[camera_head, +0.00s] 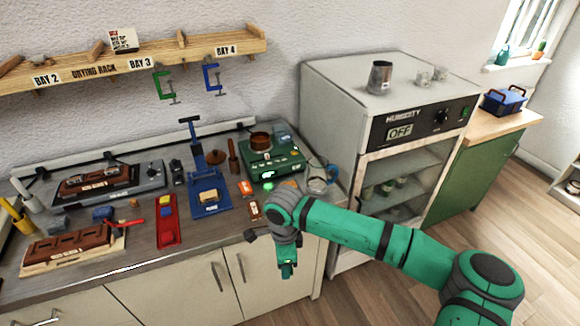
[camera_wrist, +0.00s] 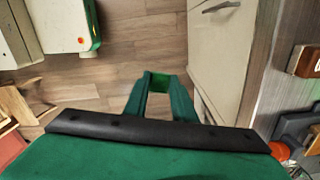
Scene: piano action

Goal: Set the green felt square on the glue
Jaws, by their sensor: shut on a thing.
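My gripper (camera_head: 287,268) hangs in front of the counter's front edge, beside the cabinet doors, pointing down. In the head view the felt cannot be made out at the fingertips. I cannot pick out the glue spot in either view. A copper pot (camera_head: 261,140) sits on the green hot plate (camera_head: 281,164) on the counter.
The counter holds a blue press (camera_head: 209,196), a red tray (camera_head: 167,222), and brown wooden parts on a board (camera_head: 68,248). A glass jar (camera_head: 317,181) stands near the counter's right end. The white humidity cabinet (camera_head: 340,85) stands to the right.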

